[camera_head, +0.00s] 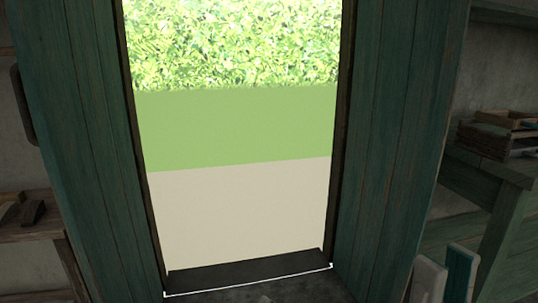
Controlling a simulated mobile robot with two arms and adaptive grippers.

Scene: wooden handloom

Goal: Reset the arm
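No gripper shows clearly in the head view, and I cannot make out either arm. The view looks down at a doorway (240,210) that stands open between two dark green wooden panels. The left panel (72,150) and the right panel (395,140) frame it. A dark sill (248,272) runs along its foot, with a thin white line in front of it.
Beyond the doorway lie pale ground, a green strip and bright foliage (235,40). A green wooden bench (495,185) on the right bears stacked trays (495,138). A pale board (428,280) and a teal board (460,275) stand lower right. A wooden shelf (35,232) is at left.

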